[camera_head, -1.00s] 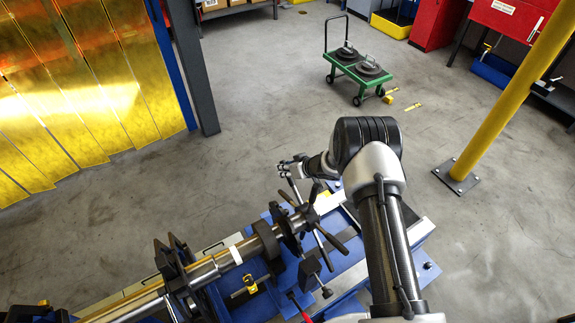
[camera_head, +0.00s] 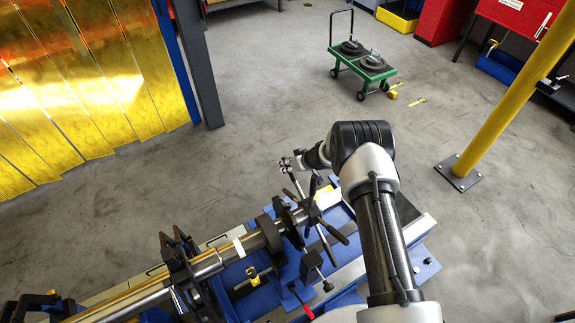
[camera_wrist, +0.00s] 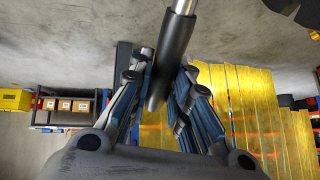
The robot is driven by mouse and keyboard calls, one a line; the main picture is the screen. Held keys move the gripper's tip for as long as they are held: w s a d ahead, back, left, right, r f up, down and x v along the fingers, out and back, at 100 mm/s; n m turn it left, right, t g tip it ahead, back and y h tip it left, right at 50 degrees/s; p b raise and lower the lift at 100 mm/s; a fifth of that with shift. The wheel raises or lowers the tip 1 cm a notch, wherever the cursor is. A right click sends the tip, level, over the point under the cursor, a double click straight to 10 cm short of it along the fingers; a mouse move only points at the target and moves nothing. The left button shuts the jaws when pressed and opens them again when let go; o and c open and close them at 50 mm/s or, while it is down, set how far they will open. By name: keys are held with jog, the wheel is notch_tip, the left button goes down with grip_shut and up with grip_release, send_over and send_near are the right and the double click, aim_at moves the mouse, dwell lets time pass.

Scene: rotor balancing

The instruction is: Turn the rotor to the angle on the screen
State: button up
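The rotor (camera_head: 207,264) is a long metal shaft lying across the blue stand (camera_head: 345,275), running from lower left to the middle. Its right end carries a hub with several dark spokes (camera_head: 336,233). My gripper (camera_head: 287,164) is at the outer end of the upper spoke, on the far side of the hub. In the wrist view my gripper (camera_wrist: 166,80) has its blue-padded fingers on both sides of the spoke's black grip (camera_wrist: 172,55). The fingers appear closed against the grip. The grip's free end lies between the fingers. No angle screen is in view.
A yellow strip curtain (camera_head: 75,90) and dark post (camera_head: 197,70) stand at left. A green cart (camera_head: 363,67) with dark discs stands behind. A yellow pole (camera_head: 510,90) rises at right. The floor between is clear, apart from small yellow items near the cart.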

jog(key=o, duration=0.4)
jog(key=v, duration=1.2)
dwell(0.6)
